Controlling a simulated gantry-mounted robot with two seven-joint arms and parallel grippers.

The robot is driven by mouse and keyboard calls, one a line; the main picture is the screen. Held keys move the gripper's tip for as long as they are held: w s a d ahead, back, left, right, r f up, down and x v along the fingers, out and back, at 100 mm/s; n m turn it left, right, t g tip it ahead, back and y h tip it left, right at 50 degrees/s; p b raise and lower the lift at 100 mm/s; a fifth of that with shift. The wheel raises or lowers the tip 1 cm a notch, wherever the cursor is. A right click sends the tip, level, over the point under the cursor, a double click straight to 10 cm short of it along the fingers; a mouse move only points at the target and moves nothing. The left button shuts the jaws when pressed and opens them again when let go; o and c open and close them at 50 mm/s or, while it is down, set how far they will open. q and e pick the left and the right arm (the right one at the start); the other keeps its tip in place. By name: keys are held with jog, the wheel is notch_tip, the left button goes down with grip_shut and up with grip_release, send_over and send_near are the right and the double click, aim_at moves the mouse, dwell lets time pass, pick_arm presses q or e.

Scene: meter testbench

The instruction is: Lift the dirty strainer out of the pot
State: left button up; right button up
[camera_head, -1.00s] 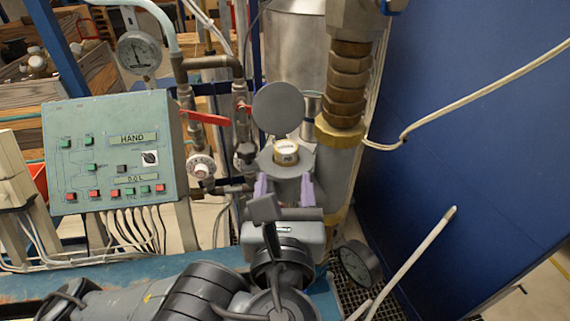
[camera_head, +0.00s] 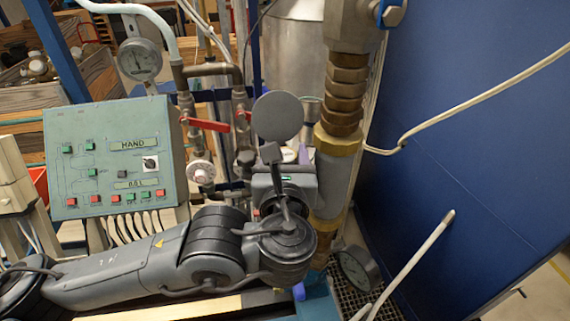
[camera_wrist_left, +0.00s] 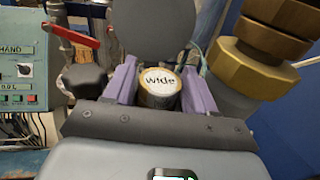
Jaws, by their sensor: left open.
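A short brass-coloured cylinder with a white top marked "wide" (camera_wrist_left: 160,84), apparently the strainer, is between the two purple fingers of my left gripper (camera_wrist_left: 159,72) in the left wrist view. The fingers stand on either side of it and are open; whether they touch it I cannot tell. In the head view my left gripper (camera_head: 288,157) is over the pot's place and hides most of the pot and strainer. The round grey lid (camera_head: 278,116) stands raised behind; it also shows in the left wrist view (camera_wrist_left: 155,28). My right gripper is not in view.
A brass-fitted pipe (camera_head: 338,140) stands close on the right of my gripper. A red valve handle (camera_head: 208,124) and pressure gauge (camera_head: 140,60) are on the left, beside the green control panel (camera_head: 112,150). A blue wall (camera_head: 470,120) closes the right side.

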pick_arm(q)
jog(key=shift+w, duration=0.15)
jog(key=c, duration=0.7)
jog(key=shift+c, duration=0.4)
jog(key=shift+r, duration=0.15)
